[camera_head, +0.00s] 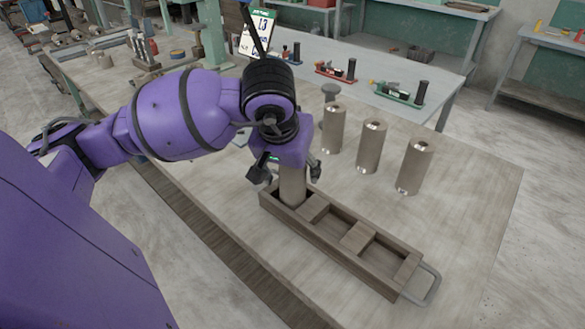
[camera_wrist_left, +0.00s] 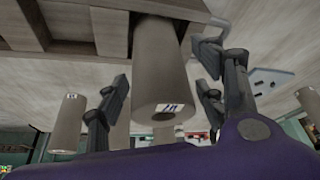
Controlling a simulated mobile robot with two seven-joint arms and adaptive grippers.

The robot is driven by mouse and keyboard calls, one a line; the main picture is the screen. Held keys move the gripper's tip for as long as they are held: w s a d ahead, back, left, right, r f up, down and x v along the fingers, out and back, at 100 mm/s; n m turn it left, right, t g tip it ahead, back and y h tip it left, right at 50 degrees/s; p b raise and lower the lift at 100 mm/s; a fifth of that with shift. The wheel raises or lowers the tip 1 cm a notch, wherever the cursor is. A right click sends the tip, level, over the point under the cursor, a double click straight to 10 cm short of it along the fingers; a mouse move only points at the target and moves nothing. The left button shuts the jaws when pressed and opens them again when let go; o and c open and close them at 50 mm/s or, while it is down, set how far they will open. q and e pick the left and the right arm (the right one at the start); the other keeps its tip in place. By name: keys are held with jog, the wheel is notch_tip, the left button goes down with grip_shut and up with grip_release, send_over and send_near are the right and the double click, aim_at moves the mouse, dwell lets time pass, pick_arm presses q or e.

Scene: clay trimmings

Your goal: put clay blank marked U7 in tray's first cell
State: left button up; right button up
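A wooden tray (camera_head: 325,240) with a metal handle at its right end lies on the workbench. A grey-brown clay cylinder (camera_head: 292,185) stands upright in the tray's leftmost cell. In the left wrist view this cylinder (camera_wrist_left: 160,65) shows a small label on its near end, too small to read surely. My left gripper (camera_head: 290,173) is above that cell, with its fingers on either side of the cylinder. In the left wrist view the fingers (camera_wrist_left: 163,95) are spread, with gaps to the cylinder. The other tray cells look empty. My right gripper is not in view.
Three similar cylinders (camera_head: 370,147) stand in a row behind the tray to the right. A grey table (camera_head: 370,65) with small tools stands behind the workbench. The bench right of the tray is clear.

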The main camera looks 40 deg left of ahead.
pick_arm(q)
jog(key=v, duration=1.2)
jog(key=shift+r+p, duration=0.2)
jog(key=shift+p, duration=0.2)
jog(key=shift+w, duration=0.1)
dwell(0.5)
